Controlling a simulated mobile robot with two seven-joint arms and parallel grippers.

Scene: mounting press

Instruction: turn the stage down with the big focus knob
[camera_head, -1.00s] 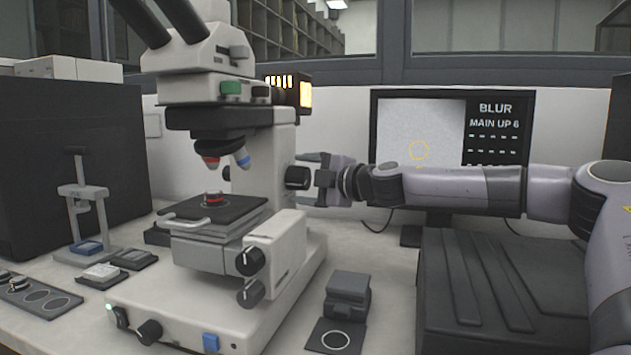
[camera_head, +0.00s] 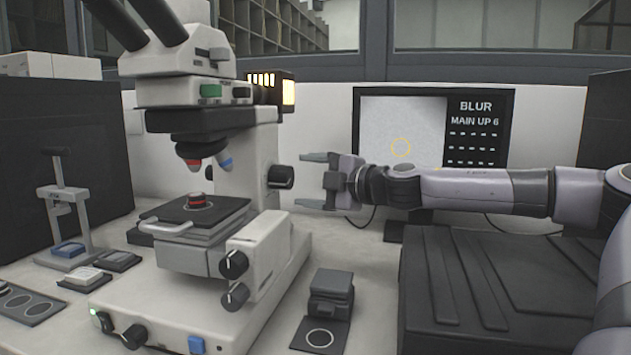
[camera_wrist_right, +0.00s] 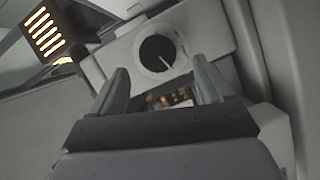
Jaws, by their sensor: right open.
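The microscope (camera_head: 262,150) stands left of centre. A big dark knob (camera_head: 281,177) sticks out of the right side of its column. The dark stage (camera_head: 225,208) carries a small black and red piece (camera_head: 197,201) below the objectives. My right gripper (camera_head: 306,181) is open and empty, just right of the knob, one finger above its height and one below, apart from it. In the right wrist view the knob's round face (camera_wrist_right: 158,53), with a pale line mark, lies beyond the two spread fingers. My left gripper is out of view.
The monitor (camera_head: 485,150) behind my right arm reads "BLUR" and "MAIN UP 6". Two smaller knobs (camera_head: 233,263) sit lower on the microscope's base. A grey block (camera_head: 331,292) stands front right of it. A small press stand (camera_head: 66,205) is at the left.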

